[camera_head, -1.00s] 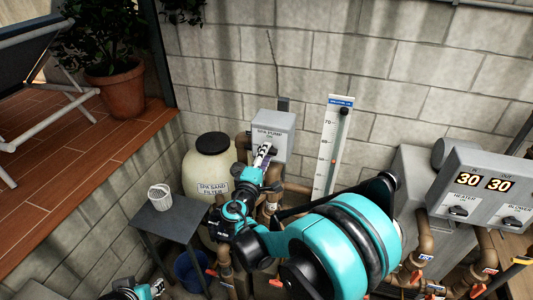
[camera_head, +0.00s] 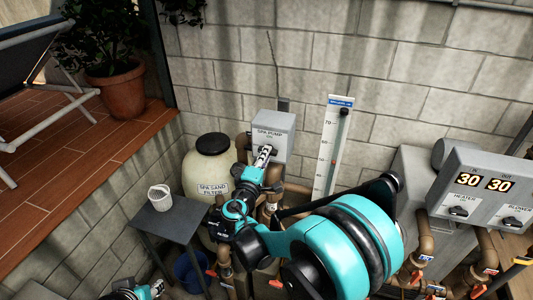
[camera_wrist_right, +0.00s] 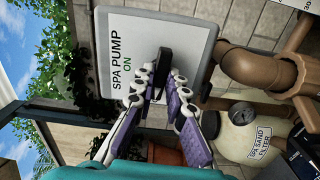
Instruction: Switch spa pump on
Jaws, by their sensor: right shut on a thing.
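The grey spa pump box (camera_head: 272,133) is on the block wall in the middle of the head view. In the right wrist view the box (camera_wrist_right: 190,30) appears turned sideways, with "SPA PUMP" in black and "ON" in green beside a black switch handle (camera_wrist_right: 164,66). My right gripper (camera_head: 264,154) reaches the lower front of the box. In the wrist view its fingers (camera_wrist_right: 159,84) are closed on the handle from both sides.
A cream spa sand filter (camera_head: 207,170) stands left of the box, with brown pipes around. A small dark table (camera_head: 170,222) holds a white cup. A white gauge board (camera_head: 333,150) stands to the right. A grey control box (camera_head: 485,190) with two "30" displays is at far right.

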